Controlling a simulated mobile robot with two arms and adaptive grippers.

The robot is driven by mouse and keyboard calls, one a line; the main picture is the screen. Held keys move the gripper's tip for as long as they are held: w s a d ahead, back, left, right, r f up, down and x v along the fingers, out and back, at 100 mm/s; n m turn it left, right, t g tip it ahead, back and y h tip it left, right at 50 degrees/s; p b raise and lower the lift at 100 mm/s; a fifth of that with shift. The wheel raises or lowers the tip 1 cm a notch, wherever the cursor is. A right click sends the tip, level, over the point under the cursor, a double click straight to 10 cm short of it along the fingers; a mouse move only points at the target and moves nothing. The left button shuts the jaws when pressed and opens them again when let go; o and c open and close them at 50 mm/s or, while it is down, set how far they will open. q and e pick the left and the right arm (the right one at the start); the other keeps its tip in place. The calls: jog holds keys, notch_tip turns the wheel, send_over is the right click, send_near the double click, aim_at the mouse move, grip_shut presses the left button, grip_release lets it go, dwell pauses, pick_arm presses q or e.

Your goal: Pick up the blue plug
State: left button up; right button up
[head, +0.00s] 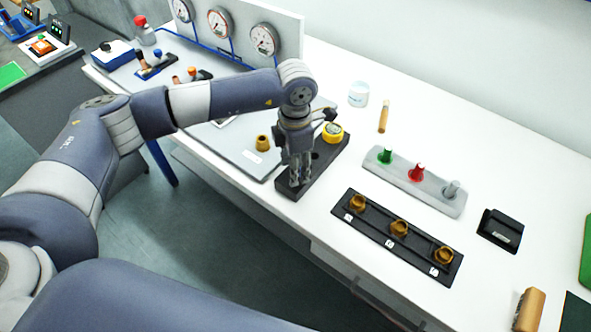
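My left gripper (300,177) points down over the near left part of a black block (321,172) on the white table. Its fingers are small in view, and I cannot tell whether they are open or hold anything. A grey rack (432,187) to the right holds a green plug (386,156), a red plug (416,173) and a pale grey plug (451,190), all upright. I see no clearly blue plug there. A small blue-topped piece (158,54) stands on a dark base by the gauges; I cannot tell what it is. My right gripper is not in view.
A black strip (373,235) with several brass sockets lies in front of the rack. A yellow round piece (333,133) sits on the black block. A white cup (358,94), a wooden-handled tool (384,116) and a black box (500,230) stand around. The gauge panel (290,40) is behind.

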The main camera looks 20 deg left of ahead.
pick_arm(q)
jog(key=c, duration=1.1)
jog(key=shift+o, duration=0.2)
jog(key=shift+r, duration=0.1)
